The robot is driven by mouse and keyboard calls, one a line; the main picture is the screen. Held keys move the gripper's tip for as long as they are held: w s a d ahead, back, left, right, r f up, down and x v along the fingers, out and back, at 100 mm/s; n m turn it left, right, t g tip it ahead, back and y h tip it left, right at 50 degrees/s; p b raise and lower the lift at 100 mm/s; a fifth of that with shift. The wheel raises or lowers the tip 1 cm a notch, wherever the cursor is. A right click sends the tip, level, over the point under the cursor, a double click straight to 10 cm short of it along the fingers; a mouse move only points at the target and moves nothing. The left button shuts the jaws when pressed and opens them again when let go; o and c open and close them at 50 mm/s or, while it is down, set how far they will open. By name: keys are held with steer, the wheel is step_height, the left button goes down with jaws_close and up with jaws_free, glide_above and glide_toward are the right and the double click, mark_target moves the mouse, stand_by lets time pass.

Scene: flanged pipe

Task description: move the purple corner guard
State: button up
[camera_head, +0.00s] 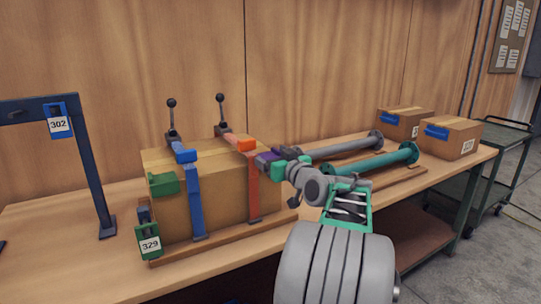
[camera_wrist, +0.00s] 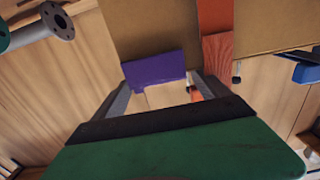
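The purple corner guard (camera_head: 268,157) sits at the upper right edge of the strapped cardboard box (camera_head: 220,190), beside the orange strap. In the wrist view the purple guard (camera_wrist: 155,70) lies against the brown box face, left of the orange strap (camera_wrist: 215,50). My gripper (camera_head: 281,163) is close at the box's right end. In the wrist view my gripper (camera_wrist: 158,80) has its two grey fingers apart, one at each side of the guard's lower part. No firm hold shows, and the exact contact is hard to see.
A blue strap (camera_head: 194,205) and a green guard (camera_head: 163,184) are on the box. A grey pipe (camera_head: 345,145) and a teal flanged pipe (camera_head: 375,160) lie to the right. A dark frame (camera_head: 90,165) stands left.

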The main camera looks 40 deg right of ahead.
steer(key=v, duration=0.7)
steer(key=shift+s+a, duration=0.1)
steer(key=shift+s, duration=0.3)
steer(key=shift+a, duration=0.1)
